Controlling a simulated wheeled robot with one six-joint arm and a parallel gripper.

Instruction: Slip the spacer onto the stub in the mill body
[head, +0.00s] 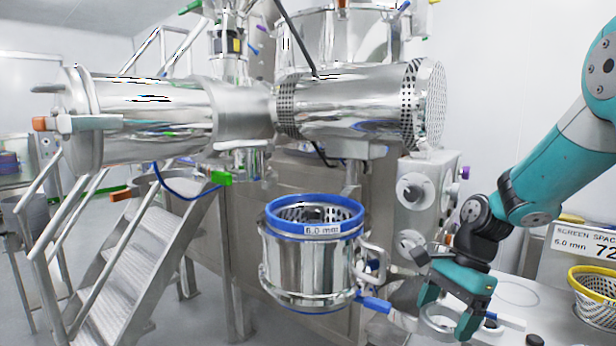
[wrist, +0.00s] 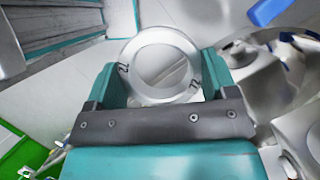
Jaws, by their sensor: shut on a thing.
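My gripper (head: 445,320) is at the lower right of the head view, shut on the spacer (head: 426,323), a pale metal ring. In the wrist view the spacer (wrist: 160,98) sits between the two teal fingers, its open centre facing the camera, with small dark digits on its face. The mill body (head: 300,262) is a steel cylinder with a blue rim and a "6.0 mm" tag, left of my gripper. A perforated screen (head: 290,214) lines its inside. A dark shape shows in its middle; I cannot tell whether it is the stub. The spacer is apart from the mill body.
A sign (head: 585,243) reading "SCREEN SPAC… 6.0 mm 72" stands at right beside a yellow-rimmed basket (head: 596,295). A handle with a blue grip (head: 373,303) juts from the mill body towards my gripper. Large steel cylinders (head: 350,105) hang above. Metal steps (head: 135,255) are at left.

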